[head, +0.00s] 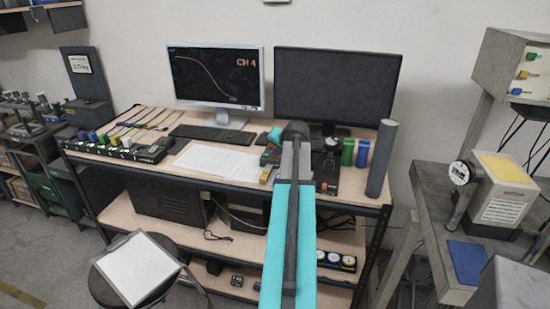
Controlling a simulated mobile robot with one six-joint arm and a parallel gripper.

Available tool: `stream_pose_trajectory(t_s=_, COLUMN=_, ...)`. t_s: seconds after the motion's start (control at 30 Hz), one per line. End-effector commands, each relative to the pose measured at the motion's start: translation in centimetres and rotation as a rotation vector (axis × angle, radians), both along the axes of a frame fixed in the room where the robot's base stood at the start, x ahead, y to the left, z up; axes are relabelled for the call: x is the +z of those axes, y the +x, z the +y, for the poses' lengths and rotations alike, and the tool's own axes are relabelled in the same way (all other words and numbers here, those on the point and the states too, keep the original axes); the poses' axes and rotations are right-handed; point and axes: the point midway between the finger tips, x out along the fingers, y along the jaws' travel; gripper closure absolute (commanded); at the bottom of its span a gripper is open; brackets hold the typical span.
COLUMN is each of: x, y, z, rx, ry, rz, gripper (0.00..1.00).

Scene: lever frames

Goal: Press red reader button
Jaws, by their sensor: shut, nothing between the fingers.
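My arm reaches up from the bottom of the head view over the right part of the workbench. My gripper (271,154) is at its far end, low over the bench beside the white sheets. It is small and dark here, shut and empty. A dark device (327,172) with small coloured parts, one of them orange-red, stands just right of my arm. I cannot tell for sure which part is the red reader button. My arm hides part of this area, and contact between the gripper and anything is not visible.
A lit monitor (214,78) and a dark monitor (337,85) stand at the back. A keyboard (211,133) and white sheets (217,160) lie left of my gripper. A grey cylinder (381,160) stands at the right edge. A stool (108,287) is in front.

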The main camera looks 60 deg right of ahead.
Motion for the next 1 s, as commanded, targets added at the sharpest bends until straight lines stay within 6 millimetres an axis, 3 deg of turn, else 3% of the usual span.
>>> stream_pose_trajectory(t_s=0.37, x=-0.1, y=0.0, z=0.0, rx=0.001, ry=0.002, rz=0.001, gripper=1.0)
stream_pose_trajectory(t_s=1.0, x=1.5, y=0.0, z=0.0, rx=0.0, ry=0.001, rz=0.001, gripper=1.0)
